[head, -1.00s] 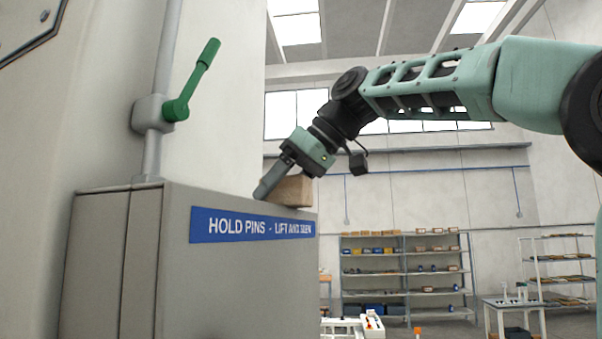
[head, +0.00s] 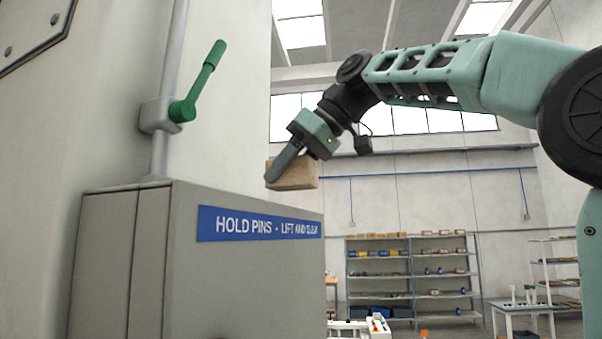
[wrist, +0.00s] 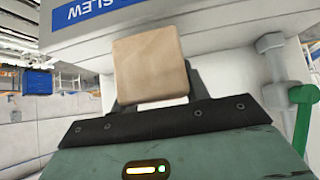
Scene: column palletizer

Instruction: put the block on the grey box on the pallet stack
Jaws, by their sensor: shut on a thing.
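The block (head: 297,175) is tan and box-shaped. In the head view it is in my gripper (head: 272,178), raised clear above the far top edge of the grey box (head: 258,270). My gripper is shut on the block, with one dark finger across its near side. In the wrist view the block (wrist: 150,65) juts out beyond the dark gripper edge (wrist: 150,112), with the grey box (wrist: 215,22) behind it. The grey box carries a blue label reading "HOLD PINS". I cannot make out the pallet stack in either view.
A grey pipe with a green lever (head: 200,82) rises from the box top at the left, beside a pale wall. Shelves (head: 412,280) with small goods and a white table (head: 525,312) stand far back right. The air right of the box is open.

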